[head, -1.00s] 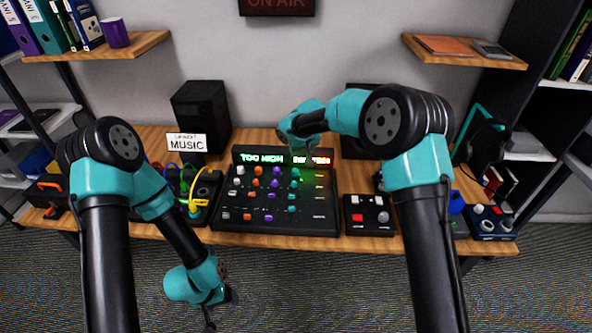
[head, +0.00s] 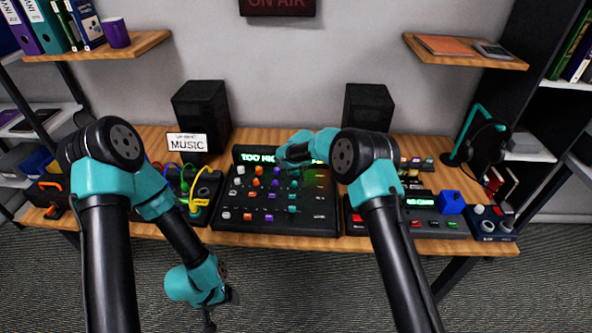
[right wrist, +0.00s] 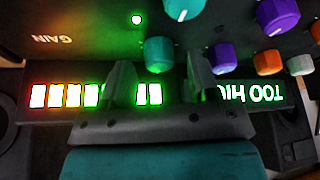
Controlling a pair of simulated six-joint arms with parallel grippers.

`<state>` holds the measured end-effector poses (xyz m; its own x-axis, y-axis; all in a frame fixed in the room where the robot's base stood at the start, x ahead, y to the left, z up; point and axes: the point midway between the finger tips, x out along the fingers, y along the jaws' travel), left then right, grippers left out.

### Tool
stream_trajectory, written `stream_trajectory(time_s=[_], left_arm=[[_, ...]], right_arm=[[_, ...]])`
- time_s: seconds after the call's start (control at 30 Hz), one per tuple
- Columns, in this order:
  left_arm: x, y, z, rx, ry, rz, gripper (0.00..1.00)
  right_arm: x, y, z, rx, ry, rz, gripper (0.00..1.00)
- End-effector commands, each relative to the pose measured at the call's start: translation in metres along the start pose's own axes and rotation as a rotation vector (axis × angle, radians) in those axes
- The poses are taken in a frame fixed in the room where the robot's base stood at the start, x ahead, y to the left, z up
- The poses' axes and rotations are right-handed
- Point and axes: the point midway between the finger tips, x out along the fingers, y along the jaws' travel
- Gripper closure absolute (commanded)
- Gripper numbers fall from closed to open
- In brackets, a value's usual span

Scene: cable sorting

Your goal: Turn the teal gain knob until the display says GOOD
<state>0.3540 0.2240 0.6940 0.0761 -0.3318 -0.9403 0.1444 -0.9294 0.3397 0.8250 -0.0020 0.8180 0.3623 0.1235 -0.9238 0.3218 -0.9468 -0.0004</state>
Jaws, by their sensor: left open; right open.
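The teal gain knob (right wrist: 159,53) is in the row nearest the display, in line with the printed GAIN label. In the right wrist view it lies between the two spread fingers of my right gripper (right wrist: 161,66), with a visible gap on each side. In the head view my right wrist covers most of this spot. The display (right wrist: 252,94) reads TOO HIGH, partly hidden by a finger, beside a lit bar running from red to green. My left gripper (head: 209,316) hangs low in front of the table, away from the mixer.
The black mixer (head: 228,219) carries several other knobs close by, including another teal knob (right wrist: 185,8) and a purple knob (right wrist: 221,53). Speakers (head: 202,112) stand behind. A cable patch box (head: 196,215) is on the left, and a switch panel (head: 449,230) is on the right.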

Motion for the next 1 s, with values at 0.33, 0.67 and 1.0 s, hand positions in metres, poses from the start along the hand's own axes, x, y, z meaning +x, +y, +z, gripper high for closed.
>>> stream_trajectory(time_s=[0.33, 0.67, 1.0], left_arm=[[0.0, 0.0, 0.0, 0.0, 0.0, 0.0, 0.2], [0.0, 0.0, 0.0, 0.0, 0.0, 0.0, 0.2], [0.0, 0.0, 0.0, 0.0, 0.0, 0.0, 0.2]], right_arm=[[0.0107, 0.0004, 0.0002, 0.001, 0.0, 0.0, 0.45], [0.0105, 0.0003, 0.0003, 0.001, 0.0, 0.0, 0.66], [0.0104, 0.0003, 0.0003, 0.0, 0.0, 0.0, 0.93]])
